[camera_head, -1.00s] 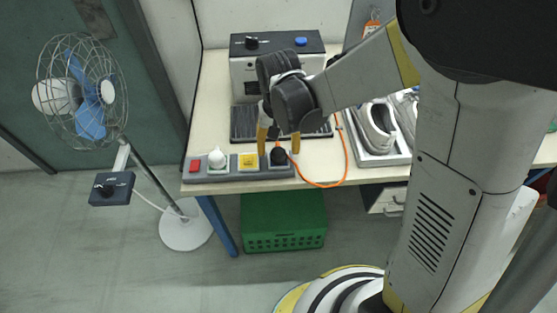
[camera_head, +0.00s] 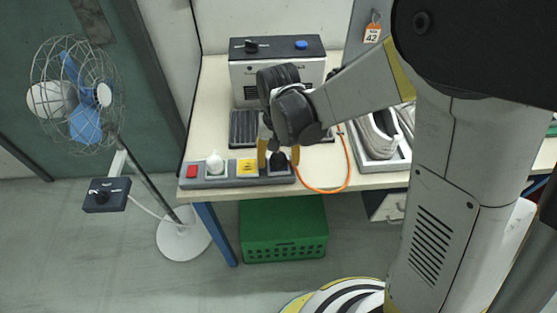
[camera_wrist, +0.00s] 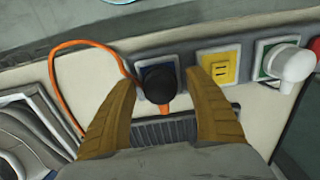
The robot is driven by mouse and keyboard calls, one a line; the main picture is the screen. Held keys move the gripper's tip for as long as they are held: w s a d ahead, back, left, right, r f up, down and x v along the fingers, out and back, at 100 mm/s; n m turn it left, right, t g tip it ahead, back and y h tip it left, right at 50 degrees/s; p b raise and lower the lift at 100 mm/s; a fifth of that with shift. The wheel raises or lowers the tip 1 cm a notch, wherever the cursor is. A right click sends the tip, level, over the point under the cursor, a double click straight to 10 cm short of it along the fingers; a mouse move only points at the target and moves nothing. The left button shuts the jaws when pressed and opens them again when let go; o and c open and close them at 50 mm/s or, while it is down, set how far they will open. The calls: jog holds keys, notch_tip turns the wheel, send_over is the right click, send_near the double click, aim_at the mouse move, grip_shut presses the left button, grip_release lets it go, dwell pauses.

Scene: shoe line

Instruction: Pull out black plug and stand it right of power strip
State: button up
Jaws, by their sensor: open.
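The grey power strip (camera_head: 223,182) lies along the table's front edge. The black plug (camera_head: 278,158) sits in its right-end socket, with an orange cord; it also shows in the wrist view (camera_wrist: 160,85). My gripper (camera_head: 278,157) is over that socket, pointing down. In the wrist view, its yellow-brown fingers (camera_wrist: 168,82) are apart, one on each side of the black plug, with visible gaps. The plug's lower part is hidden in the head view.
A white plug (camera_head: 215,163) and an empty yellow socket (camera_head: 247,167) are on the strip, left of the black plug. The orange cord (camera_head: 348,165) loops over bare table to the right. A tray of shoes (camera_head: 375,165) stands farther right.

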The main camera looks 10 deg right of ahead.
aim_at(278, 155)
dwell(0.7)
grip_shut()
jog(key=shift+r, duration=0.15)
jog(key=shift+r+p, duration=2.2)
jog(key=shift+r, duration=0.7)
